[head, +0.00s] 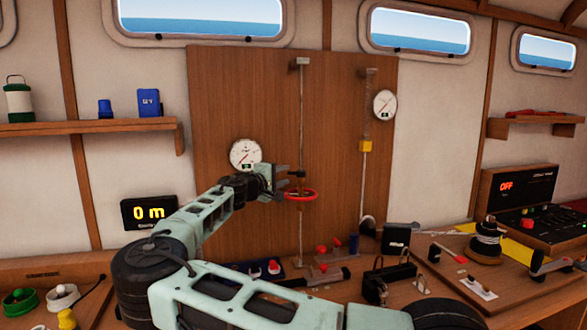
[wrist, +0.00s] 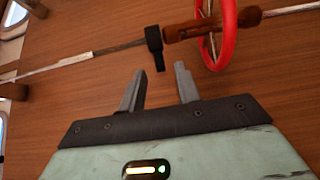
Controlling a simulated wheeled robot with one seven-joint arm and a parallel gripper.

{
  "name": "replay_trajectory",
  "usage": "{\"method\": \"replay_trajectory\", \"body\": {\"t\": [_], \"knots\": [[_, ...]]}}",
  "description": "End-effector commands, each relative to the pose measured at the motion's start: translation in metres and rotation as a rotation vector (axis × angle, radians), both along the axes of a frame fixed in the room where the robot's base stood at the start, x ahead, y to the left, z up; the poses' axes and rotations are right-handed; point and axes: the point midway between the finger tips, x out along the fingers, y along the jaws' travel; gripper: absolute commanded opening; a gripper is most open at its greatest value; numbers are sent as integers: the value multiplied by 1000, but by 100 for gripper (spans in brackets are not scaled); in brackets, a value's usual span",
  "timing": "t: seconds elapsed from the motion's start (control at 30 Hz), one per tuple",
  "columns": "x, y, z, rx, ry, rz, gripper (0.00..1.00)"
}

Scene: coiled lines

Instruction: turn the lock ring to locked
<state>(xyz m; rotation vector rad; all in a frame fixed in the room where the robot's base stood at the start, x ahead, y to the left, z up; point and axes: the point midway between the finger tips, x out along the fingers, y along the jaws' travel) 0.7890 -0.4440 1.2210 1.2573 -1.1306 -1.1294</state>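A red handwheel (head: 301,195) sits around a brown wooden-looking body on a vertical line in front of the wood panel; it also shows at the top right of the wrist view (wrist: 228,35). A small black collar with a tab (wrist: 154,44) sits on the same line, at one end of the brown body. I cannot tell for sure which part is the lock ring, and no locked mark is readable. My gripper (wrist: 160,72) has its two grey fingers apart with nothing between them. The black tab is just beyond the fingertips, seemingly apart from them. In the head view my gripper (head: 285,181) is beside the handwheel.
A second line with a yellow block (head: 366,146) hangs to the right. Round gauges (head: 245,154) are on the panel. A display reads 0 m (head: 149,213). The bench below holds a black box (head: 388,280), a spool (head: 486,240) and a panel reading OFF (head: 507,186).

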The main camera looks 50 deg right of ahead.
Motion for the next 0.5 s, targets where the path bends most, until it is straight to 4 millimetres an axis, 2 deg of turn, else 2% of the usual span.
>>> {"method": "replay_trajectory", "body": {"t": [0.03,0.2,0.33,0.5], "knots": [[0,-12,3,0,2,-3,33],[4,-41,2,1,1,-2,33],[5,-55,1,1,2,-1,33],[7,-62,0,1,1,0,33]]}}
